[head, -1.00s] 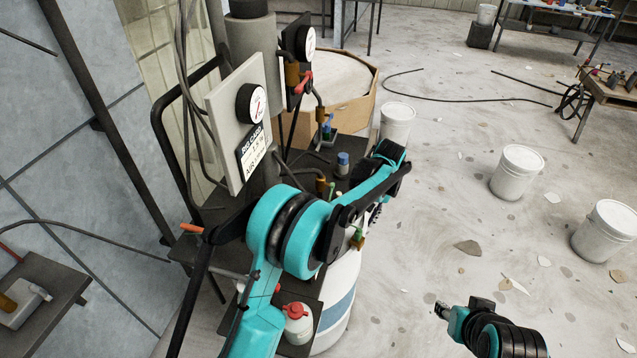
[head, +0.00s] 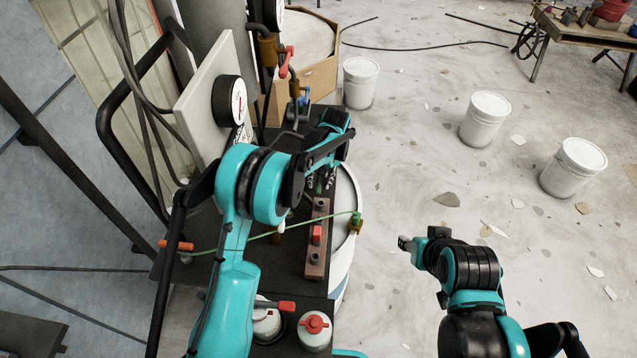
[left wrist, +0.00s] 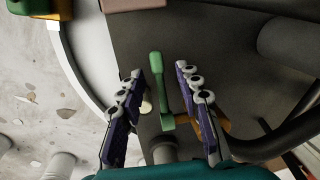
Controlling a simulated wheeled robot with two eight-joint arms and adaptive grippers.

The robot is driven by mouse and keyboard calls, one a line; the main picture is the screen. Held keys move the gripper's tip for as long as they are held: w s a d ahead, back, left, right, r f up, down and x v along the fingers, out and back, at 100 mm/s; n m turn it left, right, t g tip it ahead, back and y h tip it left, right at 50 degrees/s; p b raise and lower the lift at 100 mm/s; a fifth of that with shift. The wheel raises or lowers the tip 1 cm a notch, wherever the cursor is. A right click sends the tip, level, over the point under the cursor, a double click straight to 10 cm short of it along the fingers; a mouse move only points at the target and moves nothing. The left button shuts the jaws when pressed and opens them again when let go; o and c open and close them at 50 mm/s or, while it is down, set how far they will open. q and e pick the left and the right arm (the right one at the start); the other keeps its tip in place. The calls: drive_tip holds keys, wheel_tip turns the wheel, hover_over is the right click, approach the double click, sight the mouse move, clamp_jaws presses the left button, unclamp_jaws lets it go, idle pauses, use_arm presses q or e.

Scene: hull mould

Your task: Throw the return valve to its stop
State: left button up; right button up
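A green lever handle (left wrist: 158,85) with a brass-coloured fitting at its base shows in the left wrist view; I see no label naming it as the return valve. My left gripper (left wrist: 162,82) has its two fingers apart on either side of the lever, with gaps visible on both sides. In the head view my left gripper (head: 325,181) points down over the dark top of the cart, and the arm hides much of the lever there. My right gripper (head: 405,243) is off to the right over the floor, its fingers too small to judge.
A red-handled valve (head: 288,60) and a blue-handled one (head: 305,99) stand behind the left gripper. A block with a red switch (head: 317,234) lies in front. A gauge panel (head: 203,100) rises to the left. White buckets (head: 485,120) stand on open floor at right.

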use_arm(q)
drive_tip(key=shift+f, duration=0.4)
drive_tip(key=shift+s, duration=0.1)
